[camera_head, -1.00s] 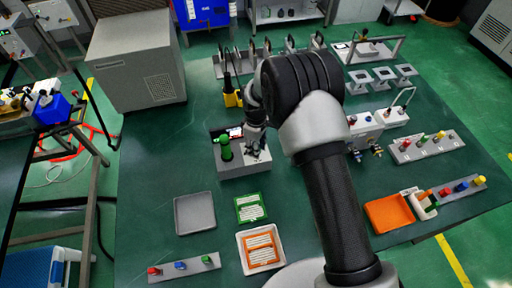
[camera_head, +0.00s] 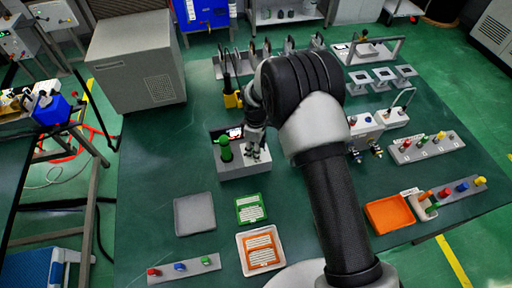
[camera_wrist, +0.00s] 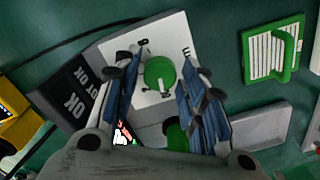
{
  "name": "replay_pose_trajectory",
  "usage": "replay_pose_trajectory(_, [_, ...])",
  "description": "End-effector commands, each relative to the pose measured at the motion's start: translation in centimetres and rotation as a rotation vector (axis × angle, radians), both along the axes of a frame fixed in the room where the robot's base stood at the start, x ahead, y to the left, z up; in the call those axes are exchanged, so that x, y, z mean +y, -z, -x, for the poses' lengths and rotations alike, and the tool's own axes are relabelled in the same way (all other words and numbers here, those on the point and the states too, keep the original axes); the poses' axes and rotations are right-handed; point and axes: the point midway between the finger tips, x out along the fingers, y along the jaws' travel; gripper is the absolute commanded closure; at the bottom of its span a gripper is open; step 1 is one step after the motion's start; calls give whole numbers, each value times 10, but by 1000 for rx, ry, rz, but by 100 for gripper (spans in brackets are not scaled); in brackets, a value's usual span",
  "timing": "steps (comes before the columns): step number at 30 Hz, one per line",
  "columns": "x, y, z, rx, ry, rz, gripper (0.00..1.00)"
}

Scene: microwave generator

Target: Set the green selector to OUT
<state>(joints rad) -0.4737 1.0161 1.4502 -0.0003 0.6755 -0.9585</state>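The green selector (camera_wrist: 160,74) is a round green knob on the white top plate (camera_wrist: 150,42) of a small box, which shows in the head view (camera_head: 246,170). Dark marks stand around the knob, too small and partly covered to read fully. My gripper (camera_wrist: 158,88) is over the plate, its blue-padded fingers apart on either side of the knob. I cannot tell whether they touch it. In the head view my gripper (camera_head: 255,146) is at the box's right part and hides the selector. A taller green post (camera_head: 224,150) stands on the box's left part.
A black panel lettered "OK" and "NOT OK" (camera_wrist: 74,98) is beside the plate. A green tray (camera_head: 250,208), grey tray (camera_head: 194,214) and white tray with an orange insert (camera_head: 240,240) lie nearer. A yellow-and-black tool (camera_head: 231,98) stands behind the box.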

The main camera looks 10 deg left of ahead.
Motion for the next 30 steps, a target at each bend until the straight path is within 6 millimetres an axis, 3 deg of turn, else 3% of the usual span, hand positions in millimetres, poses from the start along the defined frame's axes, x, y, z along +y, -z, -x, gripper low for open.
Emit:
replay_pose_trajectory(3, [0, 0, 0, 0, 0, 0, 51])
replay_pose_trajectory(12, [0, 0, 0, 0, 0, 0, 50])
replay_pose_trajectory(16, [1, -9, -1, -2, 0, -2, 50])
replay_pose_trajectory(30, [0, -101, -1, -3, 0, -2, 50])
